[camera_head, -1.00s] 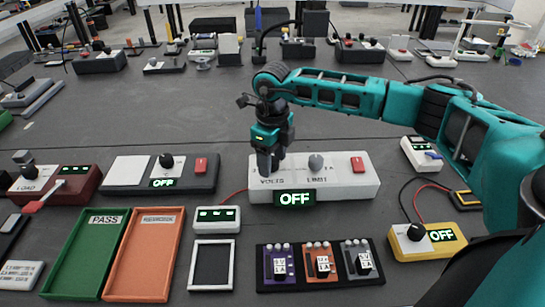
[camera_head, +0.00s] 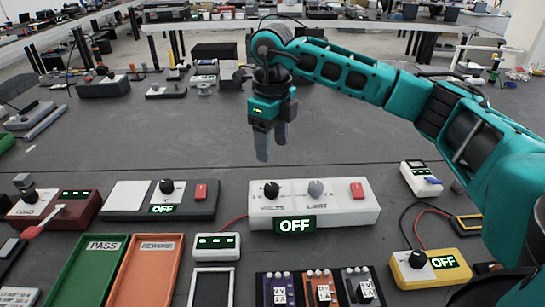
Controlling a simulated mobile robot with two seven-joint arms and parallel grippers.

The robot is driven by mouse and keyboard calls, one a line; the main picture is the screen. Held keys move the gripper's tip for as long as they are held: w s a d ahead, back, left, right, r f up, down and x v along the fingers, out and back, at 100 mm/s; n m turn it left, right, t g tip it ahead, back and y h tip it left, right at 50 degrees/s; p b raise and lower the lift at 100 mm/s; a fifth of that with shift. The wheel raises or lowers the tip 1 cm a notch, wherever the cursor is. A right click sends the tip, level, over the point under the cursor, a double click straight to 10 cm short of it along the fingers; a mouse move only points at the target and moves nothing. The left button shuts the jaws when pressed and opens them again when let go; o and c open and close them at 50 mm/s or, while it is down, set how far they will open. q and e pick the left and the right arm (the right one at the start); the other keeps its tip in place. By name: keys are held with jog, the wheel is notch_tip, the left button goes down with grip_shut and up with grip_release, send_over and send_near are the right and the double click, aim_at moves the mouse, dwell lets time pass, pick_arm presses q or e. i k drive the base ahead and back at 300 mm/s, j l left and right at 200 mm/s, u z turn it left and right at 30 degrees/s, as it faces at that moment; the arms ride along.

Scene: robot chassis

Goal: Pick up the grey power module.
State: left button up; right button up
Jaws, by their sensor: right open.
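The grey power module (camera_head: 356,277) stands at the right end of a black rack (camera_head: 379,285) at the bottom of the head view, cut by the lower edge. An orange module (camera_head: 311,279) and a purple module (camera_head: 270,281) stand to its left. Each carries a small white label. My right gripper (camera_head: 264,157) is open and empty, pointing down in the air above and behind the white power supply (camera_head: 340,214). It is well apart from the grey module. My left gripper is not in view.
The white supply has two knobs, a red switch and a display reading OFF. A yellow meter (camera_head: 408,271) with cables lies right of the rack. A white frame (camera_head: 234,285), an orange REWORK tray (camera_head: 180,245) and a green PASS tray (camera_head: 124,245) lie left.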

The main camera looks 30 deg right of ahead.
aim_at(359, 287)
jog(key=k, duration=1)
